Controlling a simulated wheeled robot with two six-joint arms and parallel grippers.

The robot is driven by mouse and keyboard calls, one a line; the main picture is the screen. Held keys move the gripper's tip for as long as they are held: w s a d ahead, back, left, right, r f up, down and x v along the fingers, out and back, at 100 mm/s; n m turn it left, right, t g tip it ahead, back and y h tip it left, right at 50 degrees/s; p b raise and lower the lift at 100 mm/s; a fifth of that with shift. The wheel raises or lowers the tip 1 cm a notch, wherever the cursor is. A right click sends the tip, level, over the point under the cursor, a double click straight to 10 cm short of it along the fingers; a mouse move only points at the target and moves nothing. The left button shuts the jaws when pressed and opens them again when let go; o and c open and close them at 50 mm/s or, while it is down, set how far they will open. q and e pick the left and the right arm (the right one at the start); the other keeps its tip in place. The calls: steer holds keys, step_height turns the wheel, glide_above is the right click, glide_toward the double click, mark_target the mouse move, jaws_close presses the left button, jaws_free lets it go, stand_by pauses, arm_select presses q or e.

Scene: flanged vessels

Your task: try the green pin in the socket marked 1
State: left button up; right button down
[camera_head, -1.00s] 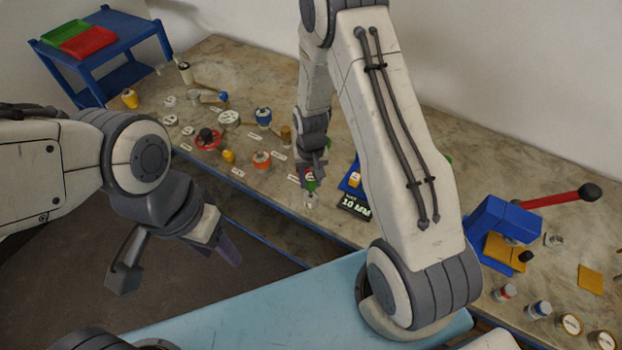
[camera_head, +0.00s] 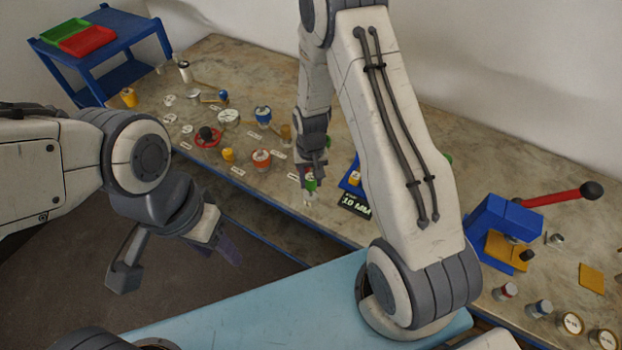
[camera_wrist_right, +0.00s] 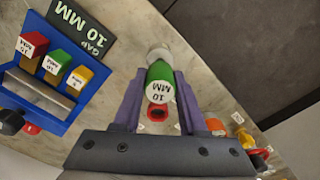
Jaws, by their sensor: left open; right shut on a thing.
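My right gripper (camera_head: 311,172) is shut on the green pin (camera_head: 310,184), low over the worktop's front edge. In the right wrist view the green pin (camera_wrist_right: 159,80) stands between the purple fingers, with a white end face reading "10 MM". A pale metallic round part (camera_wrist_right: 158,55) shows at its far end; I cannot tell if it belongs to the pin or a socket. No socket marked 1 can be made out. My left gripper (camera_head: 180,262) is open and empty over the dark floor, left of the worktop.
Beside the pin stands a blue rack (camera_wrist_right: 28,86) with red, green and yellow blocks, and a dark "GAP 10 MM" sign (camera_wrist_right: 82,28). Several small flanged vessels and labels lie on the worktop's left. A blue press (camera_head: 490,217) with a red lever (camera_head: 560,198) stands right.

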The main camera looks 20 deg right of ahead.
steer(key=shift+f+b, duration=1.35)
steer(key=shift+f, duration=0.5)
stand_by(0.4)
steer(key=shift+r, duration=0.15)
stand_by(1.0)
steer(key=shift+r+p, duration=1.75)
steer(key=shift+r, duration=0.35)
steer(key=shift+r+p, duration=2.35)
steer(key=shift+r, duration=0.65)
